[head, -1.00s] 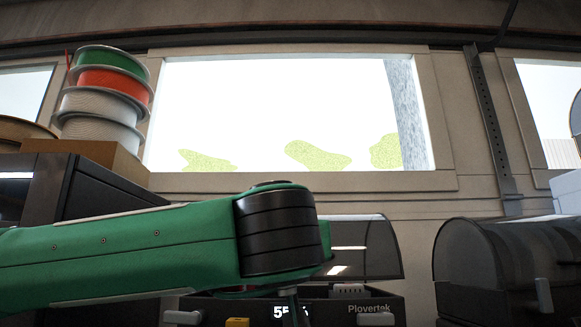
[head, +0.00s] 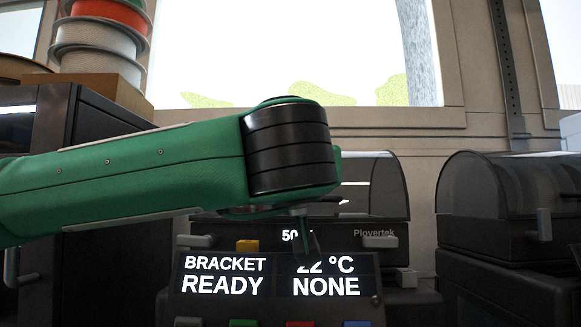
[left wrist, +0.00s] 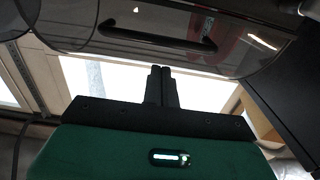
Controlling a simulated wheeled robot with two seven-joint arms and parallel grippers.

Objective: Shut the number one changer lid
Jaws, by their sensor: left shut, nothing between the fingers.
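A changer with a smoky, see-through lid (head: 388,190) stands behind my left arm in the head view. The lid looks raised above its dark body (head: 345,233), which is marked Plovertek; my arm hides much of both. No number shows on it. My left gripper (head: 308,240) points down in front of this body, partly hidden by the wrist. In the left wrist view the gripper (left wrist: 160,72) is shut and empty. A smoky lid with a black handle (left wrist: 158,37) spans the view just beyond the fingertips; I cannot tell whether they touch. My right gripper is out of view.
Below the changer, a printer display (head: 270,278) reads BRACKET READY, 22 °C, NONE. A second changer with its smoky lid down (head: 505,200) stands at right. A dark cabinet (head: 95,170) with stacked spools (head: 100,40) is at left. A window is behind.

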